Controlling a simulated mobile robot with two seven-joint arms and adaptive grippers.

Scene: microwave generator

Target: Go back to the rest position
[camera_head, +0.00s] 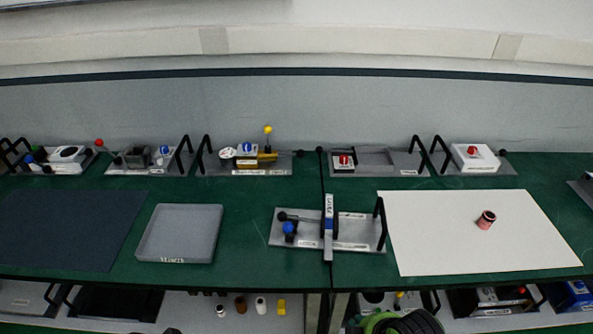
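Neither of my grippers shows in the head view. The green worktable (245,240) lies in front of me with its items on it. A small reddish cylinder (486,220) stands on the white mat (430,240) at the right. A metal fixture (352,232) with a blue knob, black handle and upright blue-and-white part stands at the middle front.
A grey tray (180,233) and a dark mat (62,230) lie at the left. Several handled modules, including a red-button box (475,157), line the back. A lower shelf holds small bottles (240,304). A green and black ridged object (402,323) shows at the bottom edge.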

